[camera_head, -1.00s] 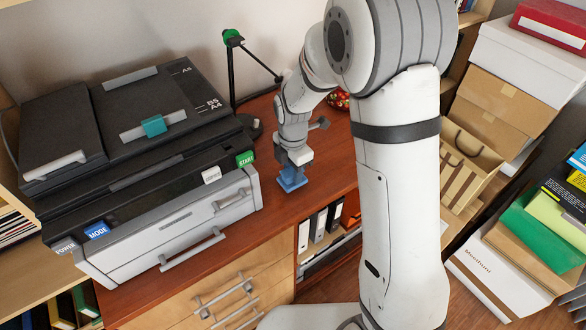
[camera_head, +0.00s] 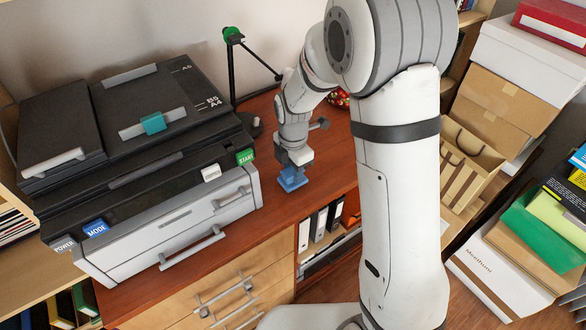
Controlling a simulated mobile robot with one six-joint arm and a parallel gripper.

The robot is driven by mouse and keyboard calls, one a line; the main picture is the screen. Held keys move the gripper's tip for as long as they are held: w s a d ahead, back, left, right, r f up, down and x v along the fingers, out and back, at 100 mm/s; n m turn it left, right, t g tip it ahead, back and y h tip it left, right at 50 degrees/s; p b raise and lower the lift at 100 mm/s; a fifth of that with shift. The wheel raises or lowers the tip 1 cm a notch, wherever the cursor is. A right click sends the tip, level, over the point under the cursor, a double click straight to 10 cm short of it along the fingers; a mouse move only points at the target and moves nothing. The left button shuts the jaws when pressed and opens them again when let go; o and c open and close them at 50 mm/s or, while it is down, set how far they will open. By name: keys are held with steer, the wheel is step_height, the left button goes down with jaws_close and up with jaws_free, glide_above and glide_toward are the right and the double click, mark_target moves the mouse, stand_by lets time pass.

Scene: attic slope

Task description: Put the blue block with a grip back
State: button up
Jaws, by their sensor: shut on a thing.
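The blue block (camera_head: 291,181) is at the wooden desk top, to the right of the printer. My gripper (camera_head: 293,168) is right above it, pointing down, and is shut on the block's upper part. The grip itself is hidden by my gripper. The block looks upright. I cannot tell whether its underside touches the desk.
A large printer (camera_head: 150,160) with buttons stands close on the left. A black lamp (camera_head: 232,75) with a green head is behind. Patterned red things (camera_head: 338,98) lie behind my arm. Desk (camera_head: 325,175) around the block is bare. Boxes (camera_head: 505,110) stack at right.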

steer(key=shift+f+b, duration=0.55)
stand_by(1.1)
steer(key=o, duration=1)
steer(key=shift+r, duration=0.15)
step_height(320, 180, up, 8)
steer(key=shift+f, duration=0.2)
